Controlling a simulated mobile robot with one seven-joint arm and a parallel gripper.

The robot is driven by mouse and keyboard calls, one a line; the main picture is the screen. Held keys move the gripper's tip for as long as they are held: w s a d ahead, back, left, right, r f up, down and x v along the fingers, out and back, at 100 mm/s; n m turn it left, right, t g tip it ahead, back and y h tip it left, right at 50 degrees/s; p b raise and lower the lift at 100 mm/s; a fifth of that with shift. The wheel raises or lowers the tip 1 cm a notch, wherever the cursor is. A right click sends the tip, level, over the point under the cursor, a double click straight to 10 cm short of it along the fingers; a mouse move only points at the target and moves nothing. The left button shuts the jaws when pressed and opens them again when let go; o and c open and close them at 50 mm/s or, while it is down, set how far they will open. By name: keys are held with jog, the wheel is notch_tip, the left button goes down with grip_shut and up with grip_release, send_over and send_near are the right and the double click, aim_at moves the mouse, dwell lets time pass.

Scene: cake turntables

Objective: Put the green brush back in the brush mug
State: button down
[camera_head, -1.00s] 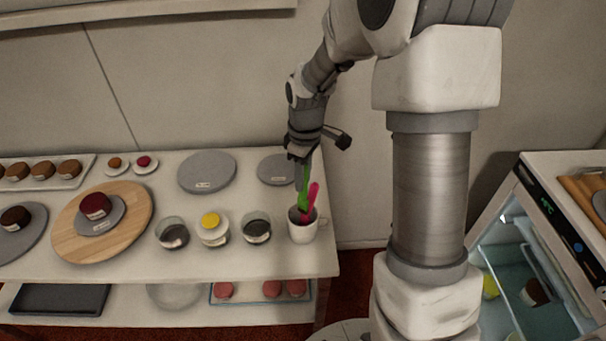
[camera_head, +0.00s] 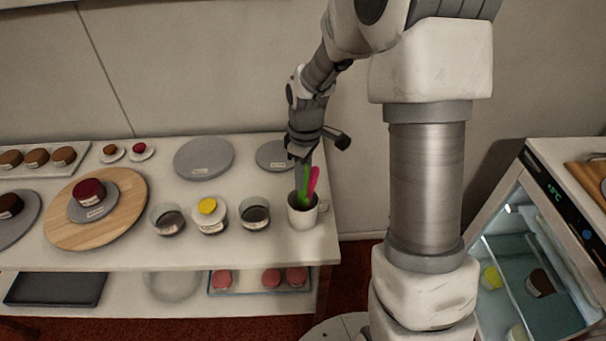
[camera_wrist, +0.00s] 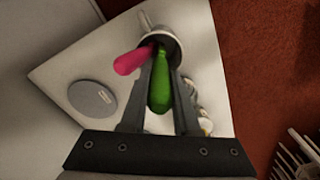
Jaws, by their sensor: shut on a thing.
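The green brush (camera_head: 304,188) stands in the white brush mug (camera_head: 302,218) near the right end of the table, its handle up between my gripper's fingers. My gripper (camera_head: 301,166) is above the mug and shut on the green brush. In the wrist view my gripper (camera_wrist: 161,75) has the green handle (camera_wrist: 160,95) between its two fingers, and the mug (camera_wrist: 160,42) lies beyond. A pink brush (camera_head: 313,182) also stands in the mug, just to the right of the green one. The lower ends of both brushes are hidden inside the mug.
Glass jars (camera_head: 255,214) stand left of the mug, one with a yellow top (camera_head: 208,208). Grey turntables (camera_head: 203,158) lie behind. A wooden board (camera_head: 128,226) with a dark red cake (camera_head: 88,192) is further left. A glass-door fridge (camera_head: 535,260) stands at the right.

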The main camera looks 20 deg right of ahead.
jog(key=shift+f, duration=0.15)
jog(key=shift+f+b, duration=0.9)
jog(key=shift+f, duration=0.2)
jog(key=c, duration=0.6)
grip_release()
notch_tip(320, 180, up, 10)
jog(key=p, duration=0.7)
jog(key=shift+p, duration=0.35)
